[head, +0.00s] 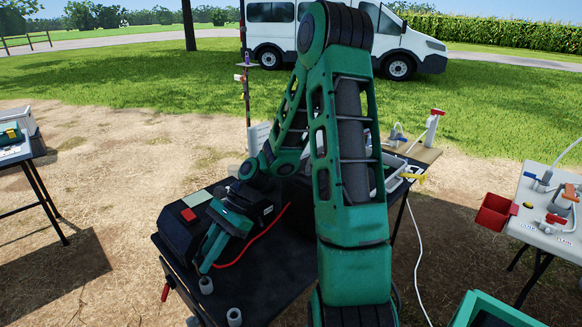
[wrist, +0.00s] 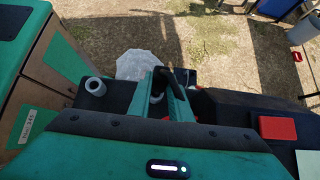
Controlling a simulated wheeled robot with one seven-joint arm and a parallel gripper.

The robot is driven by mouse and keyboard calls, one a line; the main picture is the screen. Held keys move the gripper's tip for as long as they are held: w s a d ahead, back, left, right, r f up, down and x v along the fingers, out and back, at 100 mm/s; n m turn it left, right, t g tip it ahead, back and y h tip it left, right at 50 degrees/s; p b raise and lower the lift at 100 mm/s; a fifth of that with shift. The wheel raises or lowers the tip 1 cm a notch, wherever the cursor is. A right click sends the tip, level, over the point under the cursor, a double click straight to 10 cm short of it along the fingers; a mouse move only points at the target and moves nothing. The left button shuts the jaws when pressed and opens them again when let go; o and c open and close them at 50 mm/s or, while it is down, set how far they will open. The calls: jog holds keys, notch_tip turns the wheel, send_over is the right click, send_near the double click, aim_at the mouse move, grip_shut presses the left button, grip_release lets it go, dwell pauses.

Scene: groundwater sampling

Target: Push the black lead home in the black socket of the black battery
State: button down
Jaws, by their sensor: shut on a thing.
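The black battery (head: 178,232) sits on the dark table, with a red and a white patch on top. It also shows at the right in the wrist view (wrist: 238,108). My gripper (head: 207,262) is tilted down at the battery's near side. In the wrist view my gripper (wrist: 165,85) is shut on a small dark piece, which looks like the black lead (wrist: 157,89); the fingers cover most of it. The black socket cannot be made out, so I cannot tell how far in the lead sits.
A red cable (head: 262,236) runs across the dark table (head: 262,290). Grey cylinders (head: 206,285) stand near its front edge; one shows in the wrist view (wrist: 95,87).

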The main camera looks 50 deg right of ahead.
jog(key=shift+r, duration=2.05)
